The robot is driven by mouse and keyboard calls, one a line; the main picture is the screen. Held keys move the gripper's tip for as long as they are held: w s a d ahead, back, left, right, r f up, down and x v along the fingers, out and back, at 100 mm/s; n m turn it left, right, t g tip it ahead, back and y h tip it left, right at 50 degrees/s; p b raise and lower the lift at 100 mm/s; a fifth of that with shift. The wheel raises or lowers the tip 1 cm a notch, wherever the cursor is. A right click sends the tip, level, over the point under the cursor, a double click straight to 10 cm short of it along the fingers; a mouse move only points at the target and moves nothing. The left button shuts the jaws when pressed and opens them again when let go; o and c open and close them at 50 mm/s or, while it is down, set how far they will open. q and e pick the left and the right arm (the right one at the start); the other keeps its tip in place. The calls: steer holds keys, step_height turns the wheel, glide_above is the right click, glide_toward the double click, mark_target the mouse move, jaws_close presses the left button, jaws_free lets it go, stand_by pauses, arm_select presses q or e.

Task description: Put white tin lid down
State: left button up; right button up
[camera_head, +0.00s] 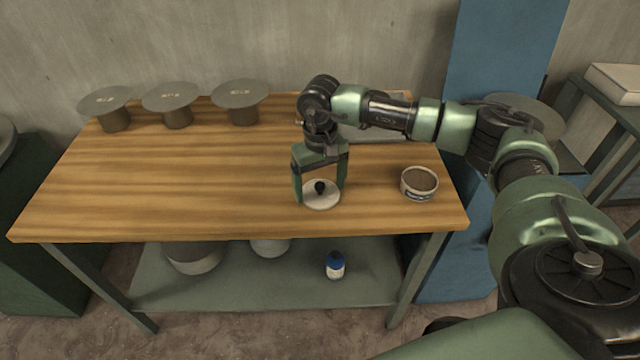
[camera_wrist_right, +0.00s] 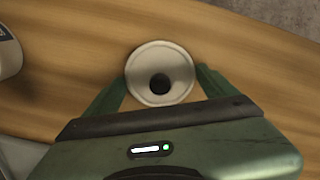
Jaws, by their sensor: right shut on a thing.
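The white tin lid (camera_head: 322,199) is a round white disc with a dark knob in its middle. In the head view it is at the front middle of the wooden table (camera_head: 170,190). My right gripper (camera_head: 320,190) points down and is shut on the lid, with a finger at either side. The right wrist view also shows the lid (camera_wrist_right: 160,88) between the green fingers. I cannot tell whether the lid touches the tabletop. A round open tin (camera_head: 419,184) with dark contents stands to the right of the lid. My left gripper is not in view.
Several stands with round grey tops (camera_head: 172,97) line the back left of the table. A flat grey item (camera_head: 375,134) lies behind my right arm. A blue-capped bottle (camera_head: 335,266) is on the lower shelf (camera_head: 290,293). The table's left and middle are clear.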

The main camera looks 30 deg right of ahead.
mark_target(320, 185)
steer(key=o, duration=1.1)
steer(key=shift+f, duration=0.15)
steer(key=shift+o, duration=0.2)
steer(key=shift+r, duration=0.25)
steer(key=shift+w+r, duration=0.1)
steer(key=shift+r, duration=0.25)
step_height(320, 185, up, 11)
steer(key=b, duration=0.1)
